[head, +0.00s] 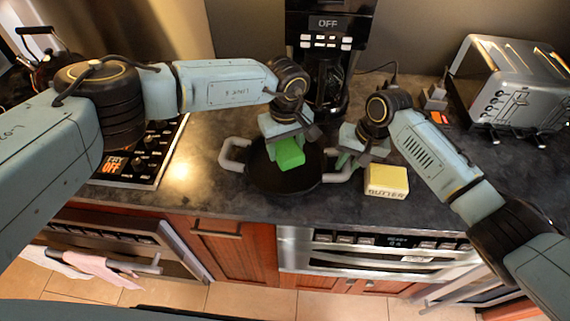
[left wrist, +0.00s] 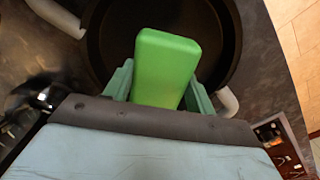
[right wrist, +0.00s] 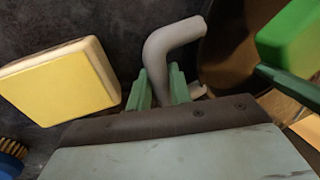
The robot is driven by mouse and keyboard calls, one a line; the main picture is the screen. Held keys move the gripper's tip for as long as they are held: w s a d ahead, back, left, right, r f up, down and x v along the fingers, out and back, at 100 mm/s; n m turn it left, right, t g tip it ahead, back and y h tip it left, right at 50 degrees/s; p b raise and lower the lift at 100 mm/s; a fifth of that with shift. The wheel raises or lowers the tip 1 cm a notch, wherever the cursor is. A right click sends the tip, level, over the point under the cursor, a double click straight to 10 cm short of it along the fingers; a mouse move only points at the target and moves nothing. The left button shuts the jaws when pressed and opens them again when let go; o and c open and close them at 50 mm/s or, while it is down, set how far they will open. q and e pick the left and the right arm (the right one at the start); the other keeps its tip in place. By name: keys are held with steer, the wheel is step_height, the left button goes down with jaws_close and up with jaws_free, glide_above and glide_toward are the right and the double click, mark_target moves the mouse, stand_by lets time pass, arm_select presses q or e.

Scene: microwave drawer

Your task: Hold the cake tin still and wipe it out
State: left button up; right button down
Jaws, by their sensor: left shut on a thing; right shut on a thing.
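The cake tin (head: 262,178) is a round dark pan with two light grey loop handles, sitting on the dark counter in the head view. My left gripper (head: 285,145) is shut on a green sponge (head: 289,154) and holds it over the inside of the tin. In the left wrist view the sponge (left wrist: 166,68) sits between the two fingers, with the tin's dark inside (left wrist: 110,40) behind it. Whether the sponge touches the bottom is hard to tell. My right gripper (head: 345,160) is shut on the tin's right handle (right wrist: 168,45), which shows between its fingers in the right wrist view.
A yellow butter block (head: 386,181) stands just right of the right handle. A coffee machine (head: 325,50) is behind the tin and a toaster (head: 510,85) at the back right. The stove panel (head: 140,155) lies to the left. The counter's front edge is close to the tin.

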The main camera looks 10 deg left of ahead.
arm_select(q)
steer(key=shift+r, duration=1)
arm_select(e)
steer(key=shift+f, duration=0.1)
arm_select(q)
steer(key=a, duration=0.9)
arm_select(e)
steer(key=c, duration=0.6)
jaws_free()
steer(key=shift+o, duration=0.2)
